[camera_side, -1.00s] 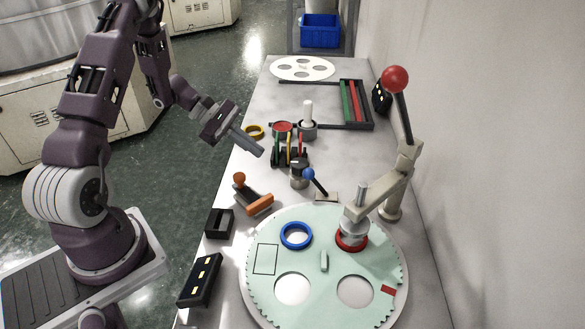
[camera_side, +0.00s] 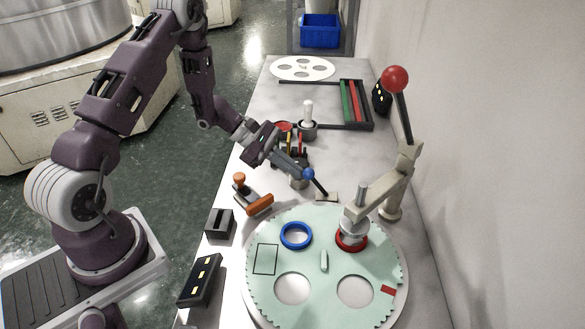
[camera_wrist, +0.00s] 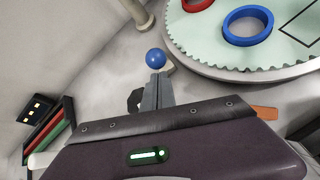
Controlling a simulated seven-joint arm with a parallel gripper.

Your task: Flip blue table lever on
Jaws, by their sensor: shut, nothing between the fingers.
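The blue-knobbed lever (camera_side: 309,174) stands on a small beige base (camera_side: 326,196) behind the round green plate. Its dark stem leans up and to the left in the side view. My gripper (camera_side: 303,171) is shut and empty, its fingertips right beside the blue knob on its left. In the wrist view the blue knob (camera_wrist: 155,58) sits just beyond the shut fingertips (camera_wrist: 158,76). I cannot tell whether the fingers touch it. The stem is mostly hidden behind the knob in the wrist view.
The green toothed plate (camera_side: 324,261) carries a blue ring (camera_side: 296,236) and a red ring (camera_side: 351,241). A beige arm with a red-ball lever (camera_side: 395,79) rises at right. An orange-handled tool (camera_side: 259,204) lies at left. Small tools and a pot (camera_side: 308,128) stand behind my gripper.

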